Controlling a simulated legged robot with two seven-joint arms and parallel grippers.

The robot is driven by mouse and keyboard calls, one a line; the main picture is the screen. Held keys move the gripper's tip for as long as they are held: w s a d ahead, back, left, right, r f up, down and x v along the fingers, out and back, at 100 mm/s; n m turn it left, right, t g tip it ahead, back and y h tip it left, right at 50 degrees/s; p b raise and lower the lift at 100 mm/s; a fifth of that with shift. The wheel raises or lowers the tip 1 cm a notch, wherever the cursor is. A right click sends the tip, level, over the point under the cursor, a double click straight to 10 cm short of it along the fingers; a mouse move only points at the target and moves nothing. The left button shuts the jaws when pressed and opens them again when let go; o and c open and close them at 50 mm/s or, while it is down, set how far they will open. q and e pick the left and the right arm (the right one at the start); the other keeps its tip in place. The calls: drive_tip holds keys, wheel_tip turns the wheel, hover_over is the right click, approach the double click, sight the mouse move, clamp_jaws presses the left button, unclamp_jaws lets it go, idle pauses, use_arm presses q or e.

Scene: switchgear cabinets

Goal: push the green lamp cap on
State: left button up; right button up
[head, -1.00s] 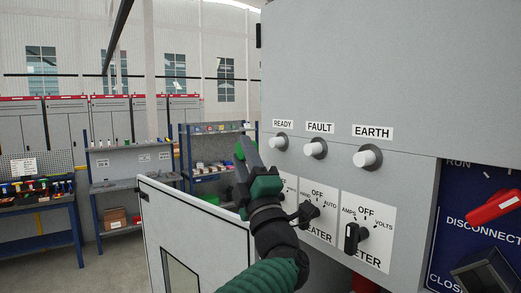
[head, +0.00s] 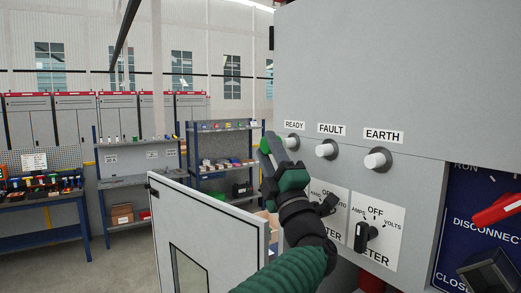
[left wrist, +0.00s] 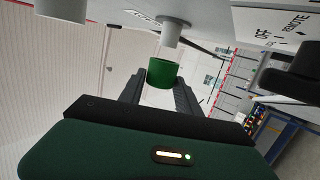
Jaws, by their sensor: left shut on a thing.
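The green lamp cap (left wrist: 163,72) is held between the fingertips of my left gripper (left wrist: 160,92), with its open end towards a white lamp (left wrist: 173,33) in the left wrist view. A small gap shows between cap and lamp. In the head view my left gripper (head: 268,150) is just left of the white READY lamp (head: 291,142), with the green cap (head: 265,145) at its tip, partly hidden by the fingers. The white FAULT lamp (head: 326,149) and EARTH lamp (head: 377,160) are to the right, uncapped. My right gripper is not in view.
Below the lamps are rotary switches, one a black METER knob (head: 365,236); my left arm partly hides another. A red handle (head: 497,210) sticks out at the right. An open cabinet door (head: 205,225) stands to the left of my arm. Shelves and benches are farther back.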

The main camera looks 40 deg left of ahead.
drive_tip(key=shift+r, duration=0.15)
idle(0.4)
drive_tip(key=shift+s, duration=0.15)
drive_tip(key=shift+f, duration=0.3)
drive_tip(key=shift+b, duration=0.35)
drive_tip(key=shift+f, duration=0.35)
drive_tip(key=shift+b, duration=0.35)
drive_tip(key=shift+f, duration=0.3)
